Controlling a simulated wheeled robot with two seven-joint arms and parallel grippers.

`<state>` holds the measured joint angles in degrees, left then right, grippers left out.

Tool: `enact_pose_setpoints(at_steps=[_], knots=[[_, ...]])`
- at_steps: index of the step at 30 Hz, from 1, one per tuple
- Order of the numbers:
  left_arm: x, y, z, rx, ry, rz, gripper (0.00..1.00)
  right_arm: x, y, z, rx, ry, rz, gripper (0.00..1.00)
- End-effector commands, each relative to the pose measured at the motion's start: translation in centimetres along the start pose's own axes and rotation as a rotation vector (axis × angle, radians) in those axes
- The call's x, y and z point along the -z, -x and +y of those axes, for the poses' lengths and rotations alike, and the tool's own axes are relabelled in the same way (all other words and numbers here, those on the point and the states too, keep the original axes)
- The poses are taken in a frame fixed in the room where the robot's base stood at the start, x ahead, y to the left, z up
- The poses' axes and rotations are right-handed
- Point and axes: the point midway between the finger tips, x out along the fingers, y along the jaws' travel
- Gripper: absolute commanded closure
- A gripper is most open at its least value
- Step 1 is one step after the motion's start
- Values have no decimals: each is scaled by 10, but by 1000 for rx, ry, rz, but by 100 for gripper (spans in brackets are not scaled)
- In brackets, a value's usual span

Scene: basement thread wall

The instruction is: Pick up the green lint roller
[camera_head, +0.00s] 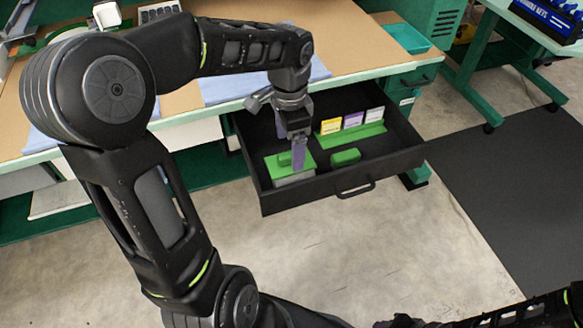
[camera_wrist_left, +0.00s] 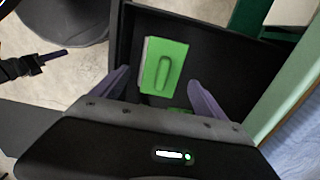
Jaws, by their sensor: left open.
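I cannot tell for sure which is the lint roller. My left gripper (camera_head: 298,160) points down into the drawer over the green-topped block. My right gripper (camera_wrist_left: 52,58) shows at the left of that view.
A green strip (camera_head: 352,136) with yellow, purple and white cards stands at the drawer's back. The drawer walls surround the left gripper. The workbench (camera_head: 360,50) is above and behind. A teal tray (camera_head: 408,38) sits on it. Open floor (camera_head: 400,240) lies in front.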

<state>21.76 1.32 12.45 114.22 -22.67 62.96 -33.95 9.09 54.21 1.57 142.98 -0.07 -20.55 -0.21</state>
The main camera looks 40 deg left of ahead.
Motion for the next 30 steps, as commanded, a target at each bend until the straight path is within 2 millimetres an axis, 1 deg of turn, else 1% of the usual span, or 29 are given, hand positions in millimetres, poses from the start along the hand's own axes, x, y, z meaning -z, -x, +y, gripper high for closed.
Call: enact_pose_setpoints(at_steps=[3, 6, 14, 17, 20, 24, 27, 30], knots=[[-1, -15, 1, -3, 0, -4, 16, 0, -4, 2, 0, 0, 0, 64], [0, -23, 0, -2, 0, -2, 16, 0, -6, 2, 0, -1, 0, 64], [0, -24, 0, -1, 0, -1, 16, 0, -5, 2, 0, -1, 0, 64], [0, -27, 0, -1, 0, -1, 16, 0, -6, 2, 0, -1, 0, 64], [0, -37, 1, -3, 0, -2, 16, 0, -10, 4, 0, -1, 0, 64], [2, -59, 0, -3, 0, -3, 16, 0, -16, 6, 0, -1, 0, 64], [2, -71, 1, -3, 0, -2, 16, 0, -18, 7, 0, -2, 0, 64], [2, -76, 0, -1, 0, -1, 16, 0, -19, 7, 0, -2, 0, 64]])
